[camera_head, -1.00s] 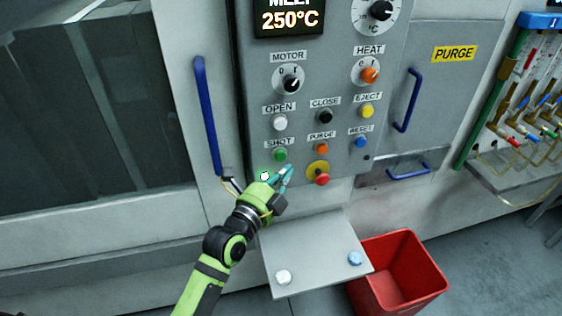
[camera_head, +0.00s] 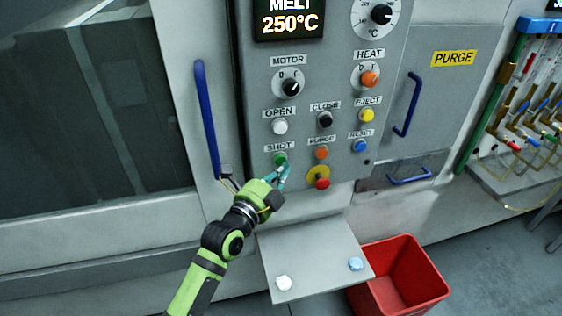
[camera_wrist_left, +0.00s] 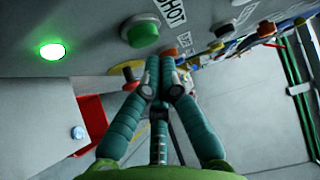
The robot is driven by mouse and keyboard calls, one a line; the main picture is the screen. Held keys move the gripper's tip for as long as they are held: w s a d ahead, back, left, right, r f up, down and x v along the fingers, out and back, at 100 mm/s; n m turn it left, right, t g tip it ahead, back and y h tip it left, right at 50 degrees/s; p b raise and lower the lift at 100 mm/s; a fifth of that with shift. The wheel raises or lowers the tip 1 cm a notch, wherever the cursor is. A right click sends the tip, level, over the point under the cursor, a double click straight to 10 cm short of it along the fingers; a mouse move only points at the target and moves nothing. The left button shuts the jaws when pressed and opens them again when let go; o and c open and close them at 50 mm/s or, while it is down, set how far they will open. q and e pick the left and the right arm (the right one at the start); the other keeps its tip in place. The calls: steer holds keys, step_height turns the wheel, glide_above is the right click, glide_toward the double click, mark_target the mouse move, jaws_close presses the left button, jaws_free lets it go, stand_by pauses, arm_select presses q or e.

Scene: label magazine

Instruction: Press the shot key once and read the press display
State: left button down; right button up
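The shot key (camera_head: 280,159) is a green round button under the SHOT label on the grey panel. It also shows in the left wrist view (camera_wrist_left: 142,31), above and left of my fingertips. My left gripper (camera_head: 282,176) has its teal fingertips just below the key. In the left wrist view its fingertips (camera_wrist_left: 160,76) are together with nothing between them, and a gap shows between them and the key. The press display (camera_head: 289,17) reads MELT 250°C; its top is cut off. My right gripper is out of view.
The orange purge key (camera_head: 321,153) and a red mushroom button (camera_head: 322,183) on yellow sit close right of the fingers. A lit green lamp (camera_wrist_left: 52,51) shows in the wrist view. A grey shelf (camera_head: 315,262) and red bin (camera_head: 437,282) are below; a blue handle (camera_head: 206,120) is left.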

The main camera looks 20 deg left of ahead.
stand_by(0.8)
arm_select(q)
steer(key=shift+w+a, duration=0.25)
steer(key=shift+w, duration=0.15)
steer(key=shift+w+a, duration=0.25)
steer(key=shift+w, duration=0.1)
stand_by(0.6)
steer(key=shift+s, duration=0.1)
steer(key=shift+s+d+p, duration=0.35)
steer(key=shift+s+d, duration=0.1)
steer(key=shift+s, duration=0.2)
steer(key=s+d+p, duration=0.1)
steer(key=s, duration=0.1)
steer(key=s+d+p, duration=0.1)
steer(key=s+d, duration=0.1)
stand_by(0.6)
